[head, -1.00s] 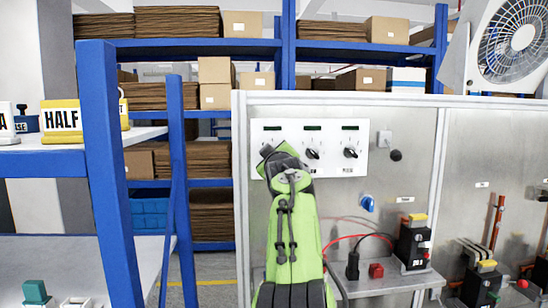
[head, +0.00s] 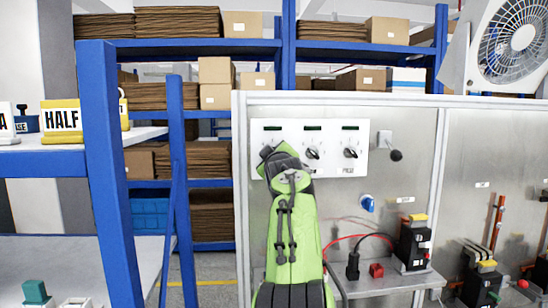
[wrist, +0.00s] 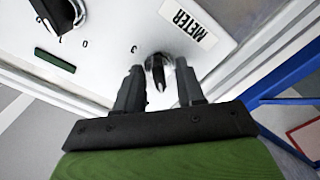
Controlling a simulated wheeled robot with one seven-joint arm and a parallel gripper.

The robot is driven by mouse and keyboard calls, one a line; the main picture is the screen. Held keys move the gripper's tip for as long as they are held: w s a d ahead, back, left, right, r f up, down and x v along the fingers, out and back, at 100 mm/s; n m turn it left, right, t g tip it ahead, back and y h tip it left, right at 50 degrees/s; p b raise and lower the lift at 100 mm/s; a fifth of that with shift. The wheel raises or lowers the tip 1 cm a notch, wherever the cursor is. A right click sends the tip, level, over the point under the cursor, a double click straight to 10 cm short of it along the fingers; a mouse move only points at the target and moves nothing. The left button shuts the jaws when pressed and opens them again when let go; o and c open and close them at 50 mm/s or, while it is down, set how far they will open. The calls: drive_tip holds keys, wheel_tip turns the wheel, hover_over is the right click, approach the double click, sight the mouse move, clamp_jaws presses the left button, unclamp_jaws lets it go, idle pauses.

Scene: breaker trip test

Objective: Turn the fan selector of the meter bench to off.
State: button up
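The meter bench has a white panel (head: 375,166) with three dark selector knobs in a row. The middle knob (head: 313,153) and right knob (head: 350,152) show in the head view. My arm covers the left knob there. In the wrist view my gripper (wrist: 160,86) is open, with one finger on each side of a dark knob (wrist: 158,70). Gaps show between knob and fingers, and I cannot see contact. A label reading METER (wrist: 188,20) sits beside this knob. Another dark knob (wrist: 58,12) is at upper left. I cannot read which selector is the fan's.
A shelf below holds a black-and-yellow device (head: 413,244) and a red block (head: 376,270). A fan (head: 515,42) stands on top. A blue rack post (head: 105,180) is at left.

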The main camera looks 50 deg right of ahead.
drive_tip(key=shift+a, duration=0.1)
drive_tip(key=b+v, duration=0.8)
drive_tip(key=v, duration=0.7)
drive_tip(key=shift+s+a, duration=0.15)
drive_tip(key=shift+s, duration=0.15)
